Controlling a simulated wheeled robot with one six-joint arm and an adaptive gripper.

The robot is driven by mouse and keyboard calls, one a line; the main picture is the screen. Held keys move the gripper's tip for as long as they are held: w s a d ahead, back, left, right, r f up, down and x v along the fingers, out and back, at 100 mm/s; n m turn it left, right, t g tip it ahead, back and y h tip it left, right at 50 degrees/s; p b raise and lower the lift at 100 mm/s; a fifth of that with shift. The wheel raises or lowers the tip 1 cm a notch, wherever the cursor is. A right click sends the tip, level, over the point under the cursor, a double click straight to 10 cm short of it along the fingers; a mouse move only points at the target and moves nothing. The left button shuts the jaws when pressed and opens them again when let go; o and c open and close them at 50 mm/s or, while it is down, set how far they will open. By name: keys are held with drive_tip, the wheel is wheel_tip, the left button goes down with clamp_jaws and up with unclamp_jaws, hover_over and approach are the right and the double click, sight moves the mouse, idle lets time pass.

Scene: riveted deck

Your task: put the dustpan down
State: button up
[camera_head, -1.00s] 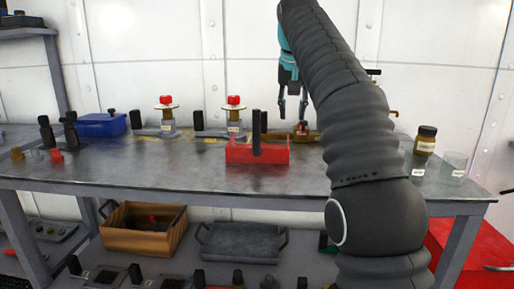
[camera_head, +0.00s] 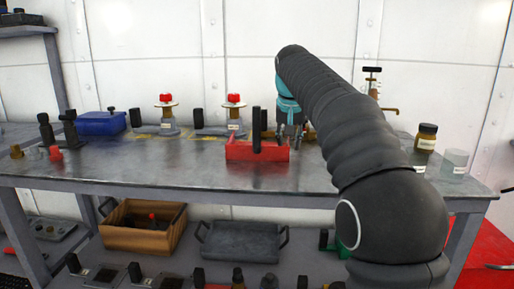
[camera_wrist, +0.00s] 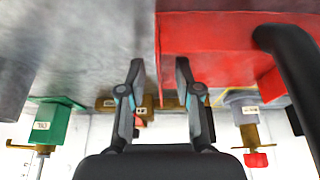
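I see nothing that I can clearly recognise as a dustpan. A red open box with upright black handles (camera_head: 257,151) sits on the metal workbench (camera_head: 200,170); it may be the thing meant. It also fills the upper right of the wrist view (camera_wrist: 205,35). My gripper (camera_head: 291,132) is low at the right end of the red box, partly behind it and my arm. In the wrist view my gripper (camera_wrist: 160,65) has its two fingers apart with nothing clearly held. The red box's edge shows between the fingers; whether they touch it I cannot tell.
Two red-topped fittings (camera_head: 166,112) and a blue box (camera_head: 101,124) stand left. A brown jar (camera_head: 426,139) and a clear beaker (camera_head: 454,162) stand right. The lower shelf holds a wooden crate (camera_head: 140,236) and grey tray (camera_head: 240,243).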

drive_tip(key=shift+w+f, duration=0.2)
drive_tip(key=shift+f, duration=0.25)
clamp_jaws()
drive_tip(key=shift+r, duration=0.1)
